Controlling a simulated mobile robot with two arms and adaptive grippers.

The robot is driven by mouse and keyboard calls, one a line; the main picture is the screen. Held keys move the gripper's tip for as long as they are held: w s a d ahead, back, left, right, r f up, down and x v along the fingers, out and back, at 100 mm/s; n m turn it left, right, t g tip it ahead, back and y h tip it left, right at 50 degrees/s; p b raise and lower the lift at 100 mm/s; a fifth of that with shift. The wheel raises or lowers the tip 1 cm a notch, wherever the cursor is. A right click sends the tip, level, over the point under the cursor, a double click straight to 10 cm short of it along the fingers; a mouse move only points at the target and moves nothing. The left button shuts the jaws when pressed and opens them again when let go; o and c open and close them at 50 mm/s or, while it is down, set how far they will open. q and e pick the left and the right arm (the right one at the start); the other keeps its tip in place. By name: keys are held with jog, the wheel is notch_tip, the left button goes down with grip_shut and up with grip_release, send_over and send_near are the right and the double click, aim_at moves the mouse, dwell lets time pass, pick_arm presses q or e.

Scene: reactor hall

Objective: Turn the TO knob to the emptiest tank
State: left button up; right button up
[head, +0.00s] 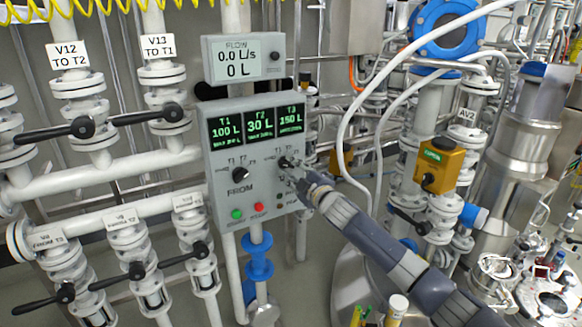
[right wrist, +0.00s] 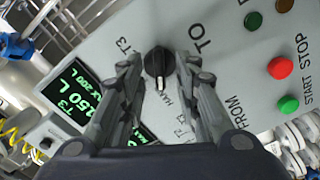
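The control panel (head: 258,206) shows a tank display (head: 259,123) reading T1 100 L, T2 30 L and T3 150 L. The black TO knob (head: 287,162) is at the panel's right, partly hidden by my right gripper (head: 303,176). In the right wrist view the TO knob (right wrist: 157,60) is between the fingertips of my right gripper (right wrist: 160,68), with gaps visible on both sides. Its white mark points down in that view; nearby labels are partly hidden, so I cannot tell the selected one. My left gripper is out of view.
The black FROM knob (head: 241,174) is left of the TO knob. A green START button (head: 237,214) and red STOP button (head: 259,208) are below. A flow meter (head: 243,58) reading 0.0 L/s and 0 L is above. Valve handles (head: 83,127) crowd the left.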

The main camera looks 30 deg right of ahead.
jog(key=shift+w, duration=0.6)
grip_shut()
